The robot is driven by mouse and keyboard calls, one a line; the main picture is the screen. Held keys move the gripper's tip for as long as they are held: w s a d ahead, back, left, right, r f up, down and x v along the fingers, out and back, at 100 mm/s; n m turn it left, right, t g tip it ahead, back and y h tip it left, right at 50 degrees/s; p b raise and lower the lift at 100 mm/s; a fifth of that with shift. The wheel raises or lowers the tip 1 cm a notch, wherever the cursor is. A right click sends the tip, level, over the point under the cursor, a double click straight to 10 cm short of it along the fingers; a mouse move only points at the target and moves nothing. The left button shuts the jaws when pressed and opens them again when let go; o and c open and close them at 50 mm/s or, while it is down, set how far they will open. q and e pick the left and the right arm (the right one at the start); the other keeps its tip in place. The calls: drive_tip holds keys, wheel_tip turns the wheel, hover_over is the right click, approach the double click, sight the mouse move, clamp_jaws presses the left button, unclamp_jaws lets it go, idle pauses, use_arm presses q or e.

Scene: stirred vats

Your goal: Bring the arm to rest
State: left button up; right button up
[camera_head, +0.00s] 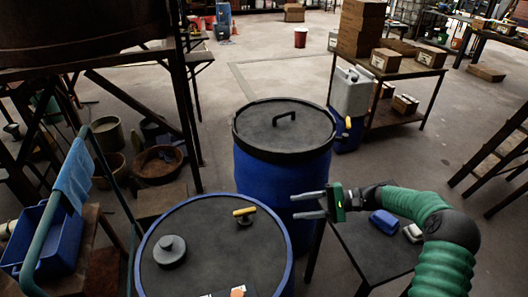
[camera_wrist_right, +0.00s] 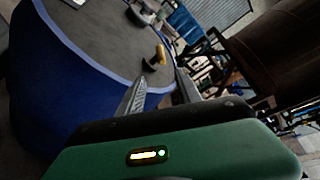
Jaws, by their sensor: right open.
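My right gripper (camera_head: 308,204) is open and empty. Its arm, in a green ribbed sleeve, comes in from the right. The two fingers point left, in front of the side of a blue vat with a black lid (camera_head: 285,130). In the right wrist view my right gripper (camera_wrist_right: 160,90) has its fingers apart, with a yellow-handled valve (camera_wrist_right: 157,57) showing beyond them on a vat's top. That valve (camera_head: 244,213) also shows in the head view, on the nearer blue vat (camera_head: 215,240). My left gripper is not in view.
A dark table (camera_head: 365,245) below my right arm bears a blue case (camera_head: 384,221) and a small grey-white object (camera_head: 413,232). A grey cap (camera_head: 170,250) sits on the nearer vat. A rack with cardboard boxes (camera_head: 405,75) stands behind. Open floor (camera_head: 265,75) lies beyond the vats.

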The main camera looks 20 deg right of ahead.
drive_tip(key=s+a+n+g+h+p, duration=0.1)
drive_tip(key=s+a+h, duration=0.1)
drive_tip(key=s+a, duration=0.1)
drive_tip(key=s+a+f+n+g+h+p, duration=0.1)
drive_tip(key=s+a+g+h+p, duration=0.1)
drive_tip(key=s+a, duration=0.1)
drive_tip(key=s+a+n+g+h+p, duration=0.1)
drive_tip(key=s+a+g+h, duration=0.1)
drive_tip(key=a, duration=0.1)
drive_tip(key=shift+s+a+f+n+h+p, duration=0.25)
drive_tip(key=shift+s+a+n+h+p, duration=0.05)
drive_tip(key=shift+s+h+p, duration=0.1)
drive_tip(key=s+r+n+t+h+p, duration=0.2)
drive_tip(key=s+r+n+h+p, duration=0.3)
drive_tip(key=s, duration=0.8)
drive_tip(key=shift+r+n+h, duration=0.8)
drive_tip(key=shift+n+h, duration=0.1)
drive_tip(key=shift+h, duration=0.5)
drive_tip(key=shift+d, duration=0.35)
drive_tip(key=shift+a, duration=0.2)
drive_tip(key=shift+d, duration=0.1)
